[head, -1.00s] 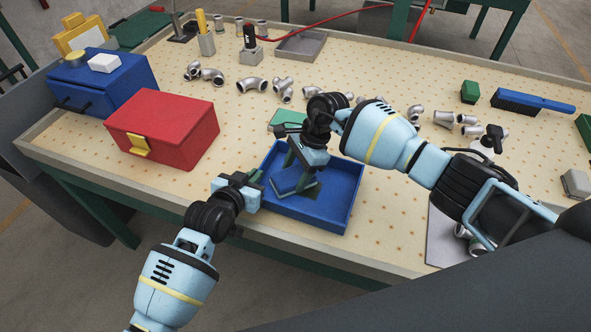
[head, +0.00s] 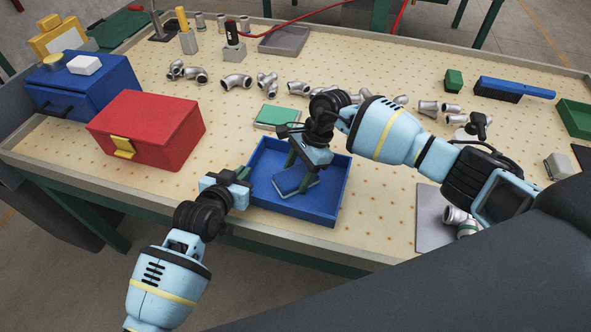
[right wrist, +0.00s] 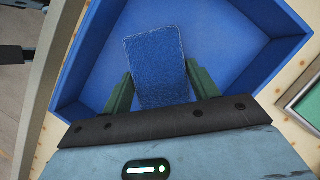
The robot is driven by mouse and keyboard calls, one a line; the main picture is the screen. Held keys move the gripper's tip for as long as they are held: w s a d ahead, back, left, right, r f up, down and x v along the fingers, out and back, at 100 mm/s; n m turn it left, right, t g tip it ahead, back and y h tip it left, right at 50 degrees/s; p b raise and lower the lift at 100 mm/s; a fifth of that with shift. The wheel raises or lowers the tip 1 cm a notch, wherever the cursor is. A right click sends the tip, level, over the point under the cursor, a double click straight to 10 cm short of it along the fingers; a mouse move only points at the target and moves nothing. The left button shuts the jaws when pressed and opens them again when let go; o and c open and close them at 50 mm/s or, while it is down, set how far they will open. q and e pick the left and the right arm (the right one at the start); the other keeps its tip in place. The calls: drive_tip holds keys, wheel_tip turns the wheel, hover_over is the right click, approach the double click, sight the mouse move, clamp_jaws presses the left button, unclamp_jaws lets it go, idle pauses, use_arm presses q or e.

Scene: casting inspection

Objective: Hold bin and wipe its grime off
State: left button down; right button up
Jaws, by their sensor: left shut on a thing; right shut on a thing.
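The blue bin (head: 334,200) is a shallow open tray near the table's front edge. My left gripper (head: 243,176) is shut on the bin's left wall. My right gripper (head: 298,178) is shut on a blue sponge (head: 290,186) inside the bin, low over the floor; I cannot tell if they touch. In the right wrist view the sponge (right wrist: 157,62) sits between the green fingers, with the bin floor (right wrist: 215,28) around it. No grime shows on the visible floor; the part under the sponge is hidden.
A red box (head: 150,130) and a blue box (head: 85,85) stand to the left. Metal pipe fittings (head: 237,82) are scattered further back. A grey plate (head: 430,220) lies to the right.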

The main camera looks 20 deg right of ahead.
sight(283, 170)
drive_tip(key=shift+s+d+f, duration=0.15)
drive_tip(key=shift+s+d, duration=0.45)
drive_tip(key=shift+d, duration=0.2)
drive_tip(key=shift+s+d+f, duration=0.1)
drive_tip(key=shift+s+d, duration=0.45)
drive_tip(key=shift+d, duration=0.2)
drive_tip(key=shift+r, duration=0.1)
use_arm(q)
drive_tip(key=shift+r, duration=0.1)
use_arm(e)
drive_tip(key=shift+w+a+r, duration=0.1)
drive_tip(key=shift+w+a, duration=0.5)
drive_tip(key=shift+a, duration=0.2)
drive_tip(key=shift+w+a+r, duration=0.1)
drive_tip(key=shift+w+a, duration=0.5)
drive_tip(key=shift+a, duration=0.2)
drive_tip(key=shift+w+a, duration=0.15)
drive_tip(key=shift+a, duration=0.05)
drive_tip(key=shift+w+a+f, duration=0.1)
drive_tip(key=shift+w+a, duration=0.4)
drive_tip(key=shift+a, duration=0.15)
drive_tip(key=shift+w+a, duration=0.45)
drive_tip(key=shift+a, duration=0.2)
